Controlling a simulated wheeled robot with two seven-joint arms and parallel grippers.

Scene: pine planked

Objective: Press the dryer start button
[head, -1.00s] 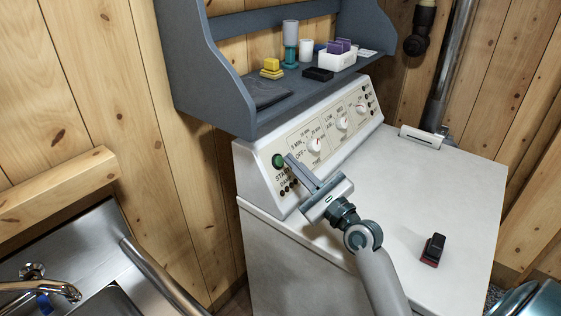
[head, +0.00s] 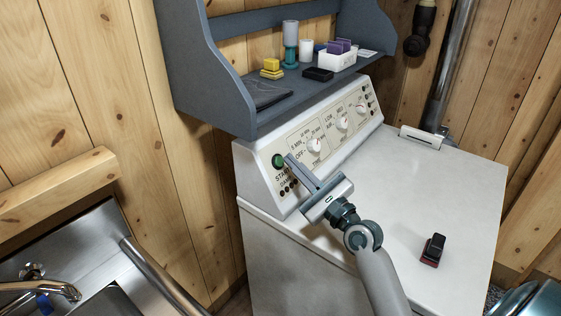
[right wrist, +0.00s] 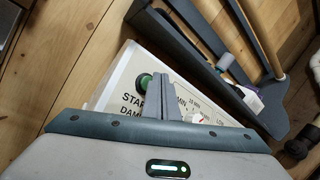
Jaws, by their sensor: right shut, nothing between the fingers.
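The green round start button (head: 278,160) is at the left end of the dryer's sloped control panel (head: 256,182), above the lettering "START". My right gripper (head: 289,158) is shut and empty. In the head view its fingertips are right beside the button, at its right edge; I cannot tell whether they touch it. In the right wrist view the button (right wrist: 144,82) shows just left of the shut fingers (right wrist: 161,80), which cover part of its right side.
The dryer's white top (head: 430,190) holds a small black and red object (head: 433,249). A grey shelf (head: 233,104) with small items overhangs the panel. A metal sink (head: 80,255) with a rail is at the left. Timer knobs (head: 315,145) sit right of the gripper.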

